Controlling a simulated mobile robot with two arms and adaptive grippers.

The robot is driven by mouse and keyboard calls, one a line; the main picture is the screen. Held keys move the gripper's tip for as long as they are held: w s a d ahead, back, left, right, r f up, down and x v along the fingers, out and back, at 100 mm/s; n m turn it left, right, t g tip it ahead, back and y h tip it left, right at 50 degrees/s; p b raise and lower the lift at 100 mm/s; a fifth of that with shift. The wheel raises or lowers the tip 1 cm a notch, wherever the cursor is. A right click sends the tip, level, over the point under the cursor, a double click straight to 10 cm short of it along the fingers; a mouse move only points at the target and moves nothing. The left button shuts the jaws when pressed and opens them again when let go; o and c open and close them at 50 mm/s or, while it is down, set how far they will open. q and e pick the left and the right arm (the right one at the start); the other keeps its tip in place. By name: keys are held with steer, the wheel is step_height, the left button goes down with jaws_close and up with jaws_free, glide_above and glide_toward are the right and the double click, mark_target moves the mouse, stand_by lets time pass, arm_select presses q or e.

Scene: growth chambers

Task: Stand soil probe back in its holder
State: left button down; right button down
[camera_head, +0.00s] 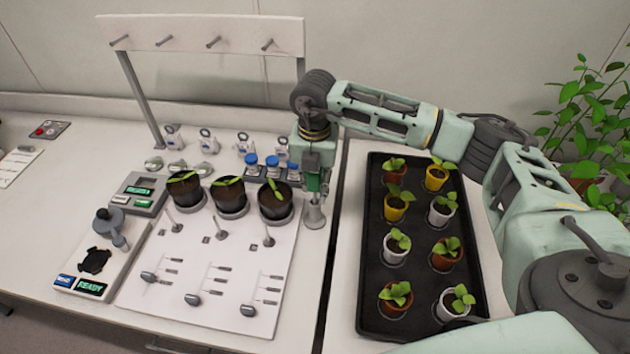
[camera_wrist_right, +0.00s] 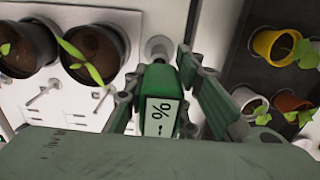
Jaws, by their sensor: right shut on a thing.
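The soil probe has a green body with a small display reading "% --"; it shows in the right wrist view (camera_wrist_right: 160,112) and as a green piece under my gripper in the head view (camera_head: 313,183). My right gripper (camera_head: 314,172) is shut on it, with one finger on each side of the green body in the wrist view (camera_wrist_right: 165,95). A grey flared holder (camera_head: 314,217) stands directly below the probe on the bench. The probe looks roughly upright; I cannot tell whether its tip is inside the holder. My left gripper is in neither view.
Three dark pots (camera_head: 231,196) with seedlings stand left of the holder on a white board (camera_head: 180,250) with small levers. Blue-capped bottles (camera_head: 272,162) stand close behind. A black tray (camera_head: 372,290) of several potted plants lies to the right, under my right arm.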

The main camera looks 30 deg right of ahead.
steer(key=shift+f+b, duration=1.3)
steer(key=shift+f, duration=0.4)
steer(key=c, duration=1.4)
jaws_free()
steer(key=r, duration=1.2)
steer(key=shift+s+a, duration=0.15)
steer(key=shift+s, duration=0.05)
